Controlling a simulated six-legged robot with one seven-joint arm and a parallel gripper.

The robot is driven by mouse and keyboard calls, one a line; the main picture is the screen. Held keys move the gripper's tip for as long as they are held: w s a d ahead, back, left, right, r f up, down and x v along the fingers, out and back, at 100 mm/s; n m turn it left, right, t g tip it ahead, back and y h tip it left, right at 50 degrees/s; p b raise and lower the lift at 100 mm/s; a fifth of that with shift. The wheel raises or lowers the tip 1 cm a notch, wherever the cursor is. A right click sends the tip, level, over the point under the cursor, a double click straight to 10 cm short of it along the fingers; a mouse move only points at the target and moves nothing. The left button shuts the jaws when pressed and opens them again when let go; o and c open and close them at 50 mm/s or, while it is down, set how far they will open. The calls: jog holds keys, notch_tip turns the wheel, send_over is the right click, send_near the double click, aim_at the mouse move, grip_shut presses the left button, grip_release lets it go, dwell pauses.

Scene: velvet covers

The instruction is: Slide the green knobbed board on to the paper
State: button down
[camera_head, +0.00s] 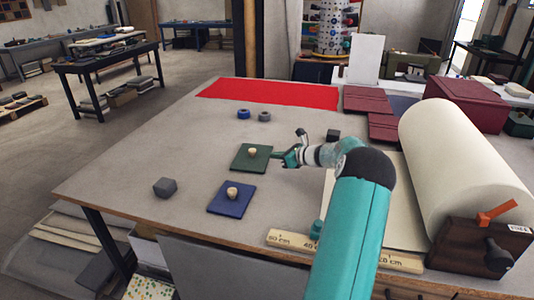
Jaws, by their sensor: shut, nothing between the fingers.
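The green board (243,163) with a pale round knob lies flat on the grey table, left of the middle. My gripper (287,159) is shut and empty at the green board's right side, close to its edge; I cannot tell whether it touches. The cream paper (405,205) lies on the table at the right, running out from a large roll (460,150). My arm hides part of the paper.
A blue board (227,204) with a pale knob and a dark grey block (165,187) lie nearer the front edge. A wooden ruler (290,240) lies across the paper's front. Two small rings (244,114), red cloth (270,93) and maroon covers (367,104) lie behind.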

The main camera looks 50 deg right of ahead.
send_over(255, 160)
jog(key=shift+w+d+f, duration=0.1)
jog(key=shift+d+f, duration=0.05)
jog(key=shift+f, duration=0.75)
